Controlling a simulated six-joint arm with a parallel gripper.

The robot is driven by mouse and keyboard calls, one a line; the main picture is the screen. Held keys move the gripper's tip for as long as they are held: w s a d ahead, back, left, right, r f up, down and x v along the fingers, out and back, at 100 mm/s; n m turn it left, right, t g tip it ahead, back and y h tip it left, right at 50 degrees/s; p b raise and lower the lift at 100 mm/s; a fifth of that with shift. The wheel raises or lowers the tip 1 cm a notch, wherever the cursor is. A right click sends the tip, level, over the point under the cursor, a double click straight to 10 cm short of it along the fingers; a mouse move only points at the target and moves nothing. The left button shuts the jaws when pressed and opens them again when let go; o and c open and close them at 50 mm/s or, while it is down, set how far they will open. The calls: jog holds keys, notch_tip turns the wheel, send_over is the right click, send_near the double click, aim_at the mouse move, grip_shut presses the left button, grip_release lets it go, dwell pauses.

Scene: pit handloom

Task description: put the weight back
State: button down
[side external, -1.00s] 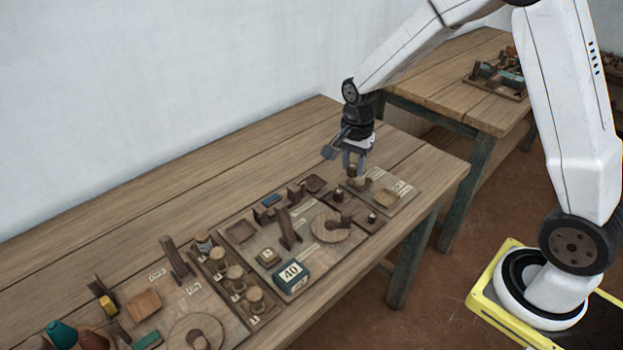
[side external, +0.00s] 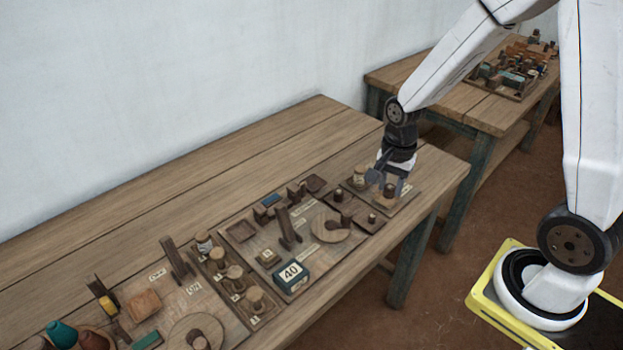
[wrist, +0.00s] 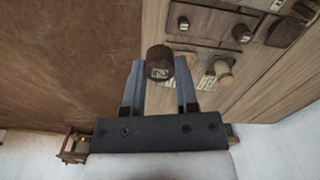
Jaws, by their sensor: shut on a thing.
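My gripper (side external: 389,188) is shut on a dark brown cylindrical weight (wrist: 160,60) with a pale mark on its end. In the side view it is low over the small board (side external: 408,198) at the right end of the near table. A pale round piece (side external: 389,201) lies just under the jaws; I cannot tell whether the weight touches it. A lighter knobbed weight (side external: 360,177) stands on the board left of my gripper; it also shows in the wrist view (wrist: 222,70).
Left of the board are small dark knobs (side external: 372,218), a round wooden disc (side external: 330,226) and a block marked 40 (side external: 291,276). Several knobbed weights stand in a rack (side external: 225,280). The back of the near table (side external: 250,160) is clear.

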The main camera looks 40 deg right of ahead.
jog(key=s, duration=0.3)
jog(key=shift+s+f, duration=0.2)
jog(key=shift+s, duration=0.15)
jog(key=shift+w, duration=0.1)
send_near(354, 210)
jog(key=shift+s+f, duration=0.75)
jog(key=shift+s, duration=0.15)
jog(key=shift+w+f, duration=0.6)
jog(key=shift+f, duration=0.05)
jog(key=shift+w+f, duration=0.25)
jog(key=shift+f, duration=1.6)
